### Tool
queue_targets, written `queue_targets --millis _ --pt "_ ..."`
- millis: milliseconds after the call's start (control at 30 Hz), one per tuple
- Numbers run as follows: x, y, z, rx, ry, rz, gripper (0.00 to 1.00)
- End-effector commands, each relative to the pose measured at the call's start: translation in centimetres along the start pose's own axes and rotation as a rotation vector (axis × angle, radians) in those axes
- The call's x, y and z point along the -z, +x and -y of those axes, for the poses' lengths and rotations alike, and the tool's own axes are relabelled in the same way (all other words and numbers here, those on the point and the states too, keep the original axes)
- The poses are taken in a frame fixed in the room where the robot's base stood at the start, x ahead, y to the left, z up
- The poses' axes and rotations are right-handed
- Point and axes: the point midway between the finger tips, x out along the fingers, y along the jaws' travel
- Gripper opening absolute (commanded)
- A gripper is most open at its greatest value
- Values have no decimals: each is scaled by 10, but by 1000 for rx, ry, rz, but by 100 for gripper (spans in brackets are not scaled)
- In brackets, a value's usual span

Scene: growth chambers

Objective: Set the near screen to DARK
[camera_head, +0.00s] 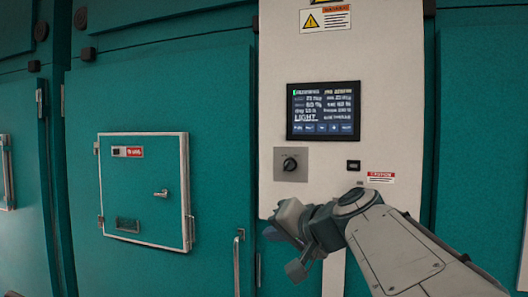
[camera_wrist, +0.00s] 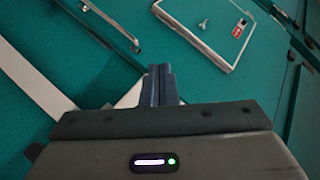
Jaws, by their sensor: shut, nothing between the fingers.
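The near screen (camera_head: 323,110) is a dark display on the white control panel (camera_head: 388,100) in the head view. It shows rows of small text, the larger word LIGHT, and a row of blue buttons along its bottom edge. My gripper (camera_head: 297,272) is in front of the panel's lower part, below and left of the screen, and apart from it. In the wrist view my gripper (camera_wrist: 161,75) has its fingers together with nothing between them, pointing toward the teal doors. The screen is not in the wrist view.
A rotary knob (camera_head: 290,164) on a grey plate and a small black switch (camera_head: 353,165) sit below the screen. A white-framed hatch (camera_head: 143,190) is on the teal door at left. A vertical door handle (camera_head: 238,262) stands near my gripper. The space before the screen is clear.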

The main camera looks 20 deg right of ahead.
Motion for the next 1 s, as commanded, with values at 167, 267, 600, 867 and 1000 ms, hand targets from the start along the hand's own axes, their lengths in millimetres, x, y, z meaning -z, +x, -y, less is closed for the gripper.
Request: queue_targets --millis 167,267,600,867,1000 --pt "105 -36 40 191 81 -256 0" --pt "146 -59 57 278 106 -363 0" --pt "194 -97 78 394 128 -502 0" --pt "194 -96 78 394 129 -500 0" --pt "199 -93 76 393 131 -499 0"
